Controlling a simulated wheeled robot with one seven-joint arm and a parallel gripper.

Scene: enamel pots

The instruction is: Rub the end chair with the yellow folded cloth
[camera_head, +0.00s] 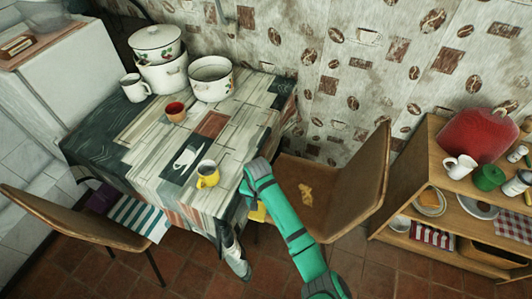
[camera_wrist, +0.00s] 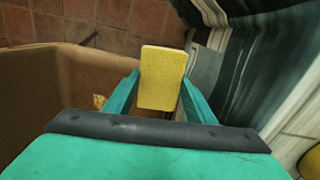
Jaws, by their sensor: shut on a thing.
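The yellow folded cloth (camera_wrist: 162,77) is gripped between the two green fingers of my gripper (camera_wrist: 160,84) in the wrist view. In the head view only a small yellow patch of the cloth (camera_head: 257,213) shows beside my green arm, which hides most of my gripper. The end chair (camera_head: 345,190) stands at the right end of the table, with a yellowish-brown mark (camera_head: 306,194) on its seat. In the wrist view the chair seat (camera_wrist: 50,95) lies to the left of the cloth; I cannot tell whether they touch.
A wooden shelf (camera_head: 410,175) stands right of the chair. Another chair (camera_head: 70,220) is at the left.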

